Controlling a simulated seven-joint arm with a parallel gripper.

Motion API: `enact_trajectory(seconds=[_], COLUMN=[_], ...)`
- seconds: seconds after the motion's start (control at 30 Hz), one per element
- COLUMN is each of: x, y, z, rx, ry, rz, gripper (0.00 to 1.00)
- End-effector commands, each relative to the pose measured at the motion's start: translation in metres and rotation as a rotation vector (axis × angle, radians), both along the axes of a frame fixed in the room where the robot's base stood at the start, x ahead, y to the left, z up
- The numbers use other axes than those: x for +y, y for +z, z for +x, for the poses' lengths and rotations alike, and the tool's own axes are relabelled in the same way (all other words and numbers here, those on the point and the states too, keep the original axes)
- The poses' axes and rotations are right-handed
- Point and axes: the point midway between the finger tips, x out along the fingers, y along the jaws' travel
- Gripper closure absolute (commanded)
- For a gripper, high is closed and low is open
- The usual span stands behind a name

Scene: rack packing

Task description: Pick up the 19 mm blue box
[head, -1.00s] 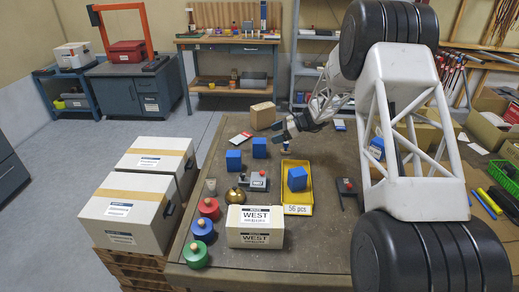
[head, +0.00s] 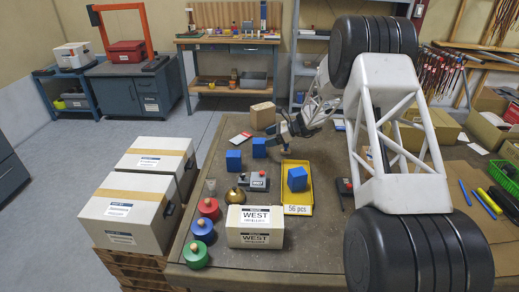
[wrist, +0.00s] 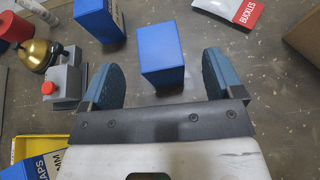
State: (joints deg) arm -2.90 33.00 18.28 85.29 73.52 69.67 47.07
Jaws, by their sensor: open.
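Several blue boxes are in view; I cannot read a 19 mm mark on any. One blue box (head: 259,148) stands on the table just left of my gripper (head: 279,142). In the wrist view this box (wrist: 161,55) lies between and a little ahead of my open fingers (wrist: 160,72), untouched as far as I can tell. A second blue box (head: 233,161) stands to its left; it shows lettering on its side in the wrist view (wrist: 98,20). A third blue box (head: 297,179) sits in the yellow tray (head: 300,211).
A grey device with a red button (head: 258,182) and a gold bell (head: 235,195) stand in front of the boxes. A cardboard box (head: 262,115) and a red-and-white packet (head: 241,137) lie behind. A white WEST carton (head: 255,227) and several coloured weights (head: 202,227) are at the front.

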Motion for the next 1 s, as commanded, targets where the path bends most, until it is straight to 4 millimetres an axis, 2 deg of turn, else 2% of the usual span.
enact_trajectory(seconds=[0.47, 0.8, 1.0], x=[0.006, 0.036, 0.047], y=[-0.003, -0.021, -0.026], z=[0.000, -0.002, -0.002], rx=[0.000, 0.000, 0.000], ry=[0.001, 0.001, 0.000], rz=[0.000, 0.000, 0.001], gripper=[0.14, 0.14, 0.14])
